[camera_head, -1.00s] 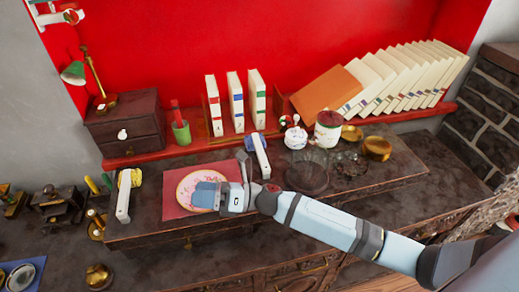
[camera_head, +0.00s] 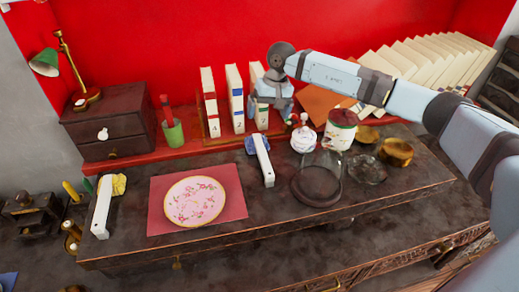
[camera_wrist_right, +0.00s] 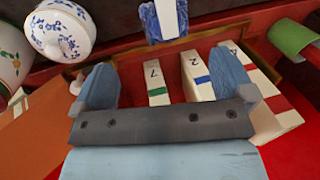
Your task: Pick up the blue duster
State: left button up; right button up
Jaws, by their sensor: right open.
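The blue duster has a white handle (camera_head: 264,166) and a blue head (camera_head: 251,145) at its far end. It lies on the dark raised desktop, right of the pink plate. My right gripper (camera_head: 272,106) is in the air in front of the upright books, beyond and above the duster, not touching it. In the right wrist view my right gripper (camera_wrist_right: 165,82) is open and empty, and the duster's blue head (camera_wrist_right: 150,24) shows at the top, beyond the fingers. My left gripper is not in view.
A patterned plate (camera_head: 195,201) lies on a red mat. A yellow duster (camera_head: 104,205) is at the left. A glass dome (camera_head: 317,178), a white teapot (camera_head: 303,138) and a lidded jar (camera_head: 341,129) stand close right of the blue duster. Upright books (camera_head: 235,98) stand behind it.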

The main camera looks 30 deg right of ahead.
aim_at(260, 139)
jog(key=f, duration=0.3)
jog(key=a+f, duration=0.1)
jog(key=f, duration=0.2)
jog(key=shift+w+a+f, duration=0.15)
jog(key=shift+a+f, duration=0.05)
jog(key=shift+w+a+f+p, duration=0.1)
jog(key=shift+a+f+p, duration=0.1)
jog(key=shift+f, duration=0.65)
jog(key=shift+w+a+f+p, duration=0.1)
jog(key=shift+a+f, duration=0.1)
jog(key=shift+f, duration=0.65)
jog(key=shift+w+a+f+p, duration=0.1)
jog(key=shift+a+f+p, duration=0.1)
jog(key=shift+f, duration=0.65)
jog(key=c, duration=0.9)
